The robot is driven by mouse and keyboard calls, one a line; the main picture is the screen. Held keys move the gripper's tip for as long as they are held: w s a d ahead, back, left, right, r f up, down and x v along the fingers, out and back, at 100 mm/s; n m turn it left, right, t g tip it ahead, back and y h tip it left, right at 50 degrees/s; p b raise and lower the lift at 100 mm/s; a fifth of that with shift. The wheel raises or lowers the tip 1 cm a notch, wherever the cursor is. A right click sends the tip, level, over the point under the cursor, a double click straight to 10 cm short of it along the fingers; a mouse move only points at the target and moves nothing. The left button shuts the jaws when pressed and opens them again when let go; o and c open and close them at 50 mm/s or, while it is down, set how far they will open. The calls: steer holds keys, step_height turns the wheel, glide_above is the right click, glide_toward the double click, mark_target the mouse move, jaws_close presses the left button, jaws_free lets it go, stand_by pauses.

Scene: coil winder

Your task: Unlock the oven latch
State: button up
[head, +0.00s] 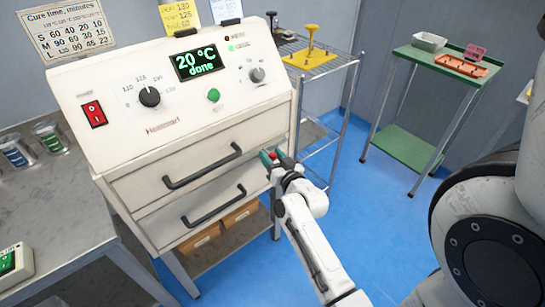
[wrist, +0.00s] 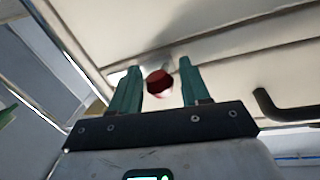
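My gripper (head: 272,157) is at that right edge, beside the upper drawer. In the wrist view, its two green fingers stand open with the red knob between them, and gaps show on both sides. I cannot tell how deep the knob sits between the fingers.
The upper drawer handle (head: 203,168) and lower drawer handle (head: 214,207) are dark bars left of my gripper. A wire rack (head: 322,68) stands close behind, right of the oven. A green table (head: 425,55) is further right. Blue floor is clear between.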

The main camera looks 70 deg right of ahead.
steer(key=shift+o, duration=0.5)
steer(key=shift+s+a, duration=0.25)
steer(key=v, duration=1)
steer(key=shift+b, duration=0.3)
steer(key=shift+a, duration=0.1)
